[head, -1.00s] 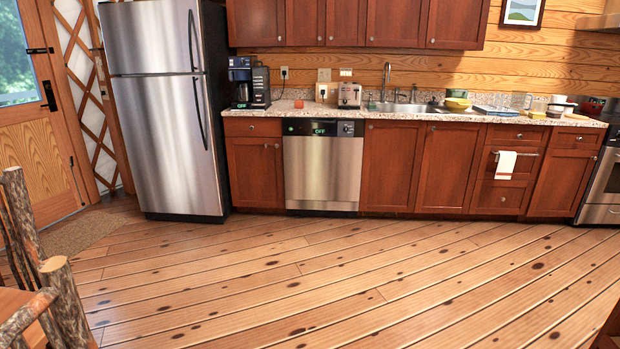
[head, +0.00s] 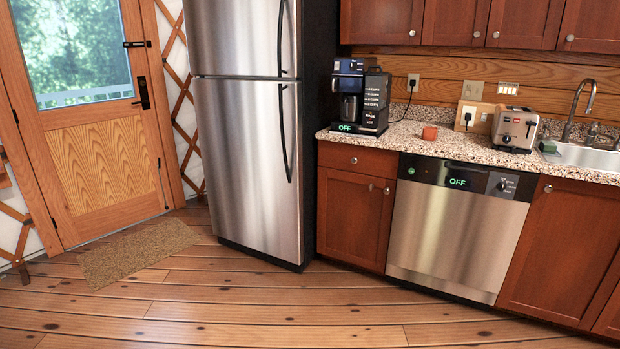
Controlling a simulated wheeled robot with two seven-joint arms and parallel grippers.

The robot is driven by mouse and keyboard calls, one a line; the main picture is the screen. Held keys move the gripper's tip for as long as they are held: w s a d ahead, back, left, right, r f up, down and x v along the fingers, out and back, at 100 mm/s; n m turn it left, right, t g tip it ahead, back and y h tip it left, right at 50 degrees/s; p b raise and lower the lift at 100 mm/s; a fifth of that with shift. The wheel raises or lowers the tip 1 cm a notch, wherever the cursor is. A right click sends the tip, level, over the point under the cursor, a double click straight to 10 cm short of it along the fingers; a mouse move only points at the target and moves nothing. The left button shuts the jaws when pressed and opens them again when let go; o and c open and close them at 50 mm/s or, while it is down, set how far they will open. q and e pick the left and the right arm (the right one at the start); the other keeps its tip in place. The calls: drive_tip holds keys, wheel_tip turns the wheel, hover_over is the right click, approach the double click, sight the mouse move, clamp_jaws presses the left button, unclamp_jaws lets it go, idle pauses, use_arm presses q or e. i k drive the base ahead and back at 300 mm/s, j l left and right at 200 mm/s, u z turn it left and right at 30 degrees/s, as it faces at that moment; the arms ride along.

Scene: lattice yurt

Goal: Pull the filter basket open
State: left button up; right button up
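The coffee maker (head: 361,97) stands on the granite counter, just right of the fridge. It is black with a blue-tinted upper left part, a glass carafe low on its left side and a green OFF sign at its base. The filter basket is too small to make out clearly; no part of the machine looks swung out. Neither of my grippers is in the head view.
The fridge (head: 245,120) stands left of the coffee maker. A small red-orange object (head: 430,133), a toaster (head: 515,128) and the sink (head: 585,155) lie to the right along the counter (head: 400,142). A dishwasher (head: 455,230) is below. The wooden floor (head: 250,310) ahead is clear.

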sight(342, 83)
drive_tip(key=i+j+u, duration=0.25)
drive_tip(key=i, duration=0.95)
drive_tip(key=i+u, duration=0.3)
drive_tip(key=i, duration=0.85)
